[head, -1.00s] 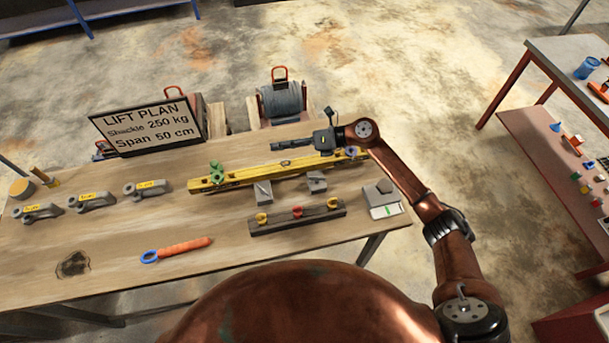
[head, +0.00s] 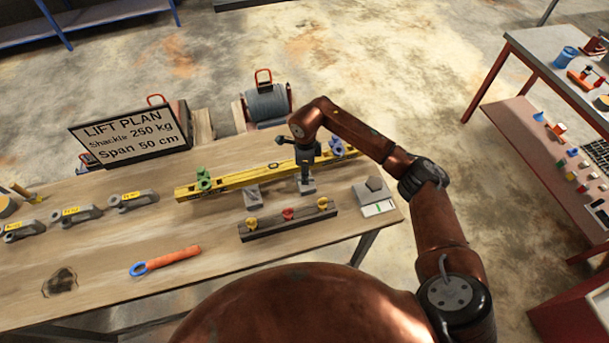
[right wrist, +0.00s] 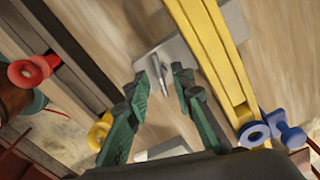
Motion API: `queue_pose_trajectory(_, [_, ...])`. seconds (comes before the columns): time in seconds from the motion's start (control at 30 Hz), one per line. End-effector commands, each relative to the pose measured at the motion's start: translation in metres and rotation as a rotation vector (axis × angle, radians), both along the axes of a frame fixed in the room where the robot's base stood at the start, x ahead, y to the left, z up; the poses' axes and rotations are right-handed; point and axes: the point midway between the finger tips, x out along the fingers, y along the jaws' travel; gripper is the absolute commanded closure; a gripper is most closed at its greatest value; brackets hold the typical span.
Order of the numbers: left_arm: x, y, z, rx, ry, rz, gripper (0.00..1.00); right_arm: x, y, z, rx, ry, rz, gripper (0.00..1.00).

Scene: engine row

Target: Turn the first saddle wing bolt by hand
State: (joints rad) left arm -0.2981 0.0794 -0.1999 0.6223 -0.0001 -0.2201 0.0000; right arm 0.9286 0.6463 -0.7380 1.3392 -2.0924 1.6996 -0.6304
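A yellow beam (head: 235,181) lies on the wooden table, with a green shackle (head: 204,179) near its left end and a blue one (head: 338,148) near its right end. Two grey saddle blocks sit along its near side, a left one (head: 252,197) and a right one (head: 306,188). My right gripper (head: 305,179) points down over the right block. In the right wrist view its green fingers (right wrist: 160,74) are apart, with a thin grey wing (right wrist: 162,72) between or just beyond their tips on the grey plate (right wrist: 182,47). Contact cannot be told. My left gripper is not in view.
A dark rack (head: 287,225) with yellow and red eye pieces stands in front of the blocks. A grey box (head: 372,195) lies at right. An orange-handled tool (head: 175,259), several grey shackles (head: 76,212) and a lift plan sign (head: 130,135) are at left. The table's front middle is clear.

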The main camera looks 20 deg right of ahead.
Motion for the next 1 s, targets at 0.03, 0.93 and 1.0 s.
queue_pose_trajectory(0.03, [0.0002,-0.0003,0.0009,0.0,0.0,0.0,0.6,-0.0002,0.0006,-0.0045,0.001,0.001,0.0,0.78])
queue_pose_trajectory(0.93, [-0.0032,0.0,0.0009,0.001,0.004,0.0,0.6,0.0002,0.0004,-0.012,0.002,-0.002,0.0,1.0])
queue_pose_trajectory(1.0, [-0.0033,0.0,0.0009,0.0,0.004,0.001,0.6,0.0003,0.0004,-0.012,0.002,-0.002,0.0,1.0])
